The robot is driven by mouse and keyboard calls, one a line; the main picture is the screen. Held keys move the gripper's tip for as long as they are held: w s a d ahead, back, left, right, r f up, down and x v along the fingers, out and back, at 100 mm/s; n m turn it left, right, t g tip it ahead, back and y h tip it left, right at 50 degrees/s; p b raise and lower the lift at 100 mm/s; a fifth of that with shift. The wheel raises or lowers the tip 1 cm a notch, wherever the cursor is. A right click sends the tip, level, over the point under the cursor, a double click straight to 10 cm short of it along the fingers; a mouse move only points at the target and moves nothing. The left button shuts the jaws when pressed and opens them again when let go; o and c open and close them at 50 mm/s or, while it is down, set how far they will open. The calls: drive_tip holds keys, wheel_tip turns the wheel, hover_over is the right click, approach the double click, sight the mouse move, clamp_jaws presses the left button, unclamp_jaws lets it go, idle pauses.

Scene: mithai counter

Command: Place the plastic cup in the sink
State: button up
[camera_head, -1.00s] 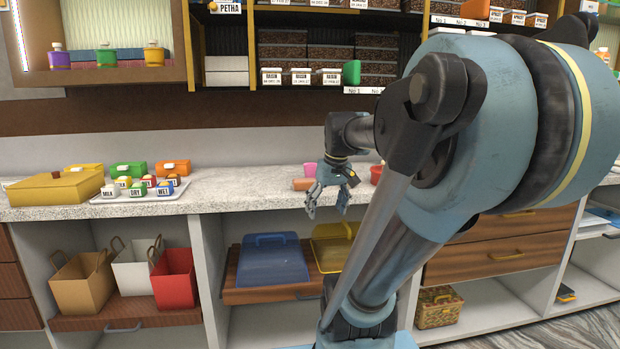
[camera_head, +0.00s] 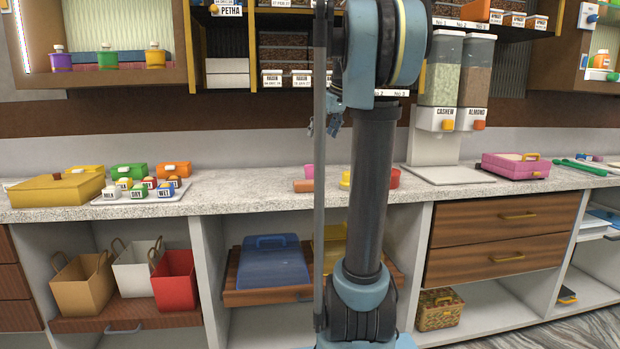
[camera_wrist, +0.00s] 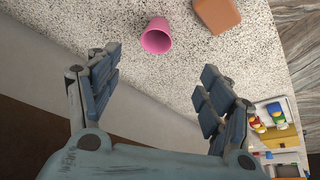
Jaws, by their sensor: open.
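A pink cup (camera_head: 309,171) stands on the speckled counter left of my arm; a pink cup (camera_wrist: 156,36) also shows in the wrist view, above the space between the fingers. A yellow cup (camera_head: 345,178) and a red-pink cup (camera_head: 394,178) are partly hidden by my arm. I cannot tell for sure which is the plastic cup. My gripper (camera_wrist: 163,66) is open and empty, with the pink cup beyond its fingertips, not touching. In the head view only a bit of my gripper (camera_head: 331,122) shows beside the arm, raised above the counter. No sink is visible.
A brown-orange block (camera_wrist: 217,14) lies near the pink cup. A tray of labelled jars (camera_head: 140,197) and a yellow box (camera_head: 57,190) are at the left. A cashew and almond dispenser (camera_head: 450,125) and a pink box (camera_head: 515,166) are at the right. Shelves hang above.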

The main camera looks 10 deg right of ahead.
hover_over(314, 172)
drive_tip(key=f, duration=1)
drive_tip(key=shift+w+d+f, duration=0.1)
drive_tip(key=shift+w+f, duration=0.1)
drive_tip(key=shift+f, duration=0.2)
drive_tip(key=shift+w+x, duration=0.15)
drive_tip(key=shift+x, duration=1.2)
drive_tip(key=shift+w+x, duration=0.2)
drive_tip(key=shift+x, duration=1.1)
drive_tip(key=shift+d, duration=0.2)
drive_tip(key=shift+r, duration=0.1)
drive_tip(key=c, duration=1.3)
drive_tip(key=shift+o, duration=0.2)
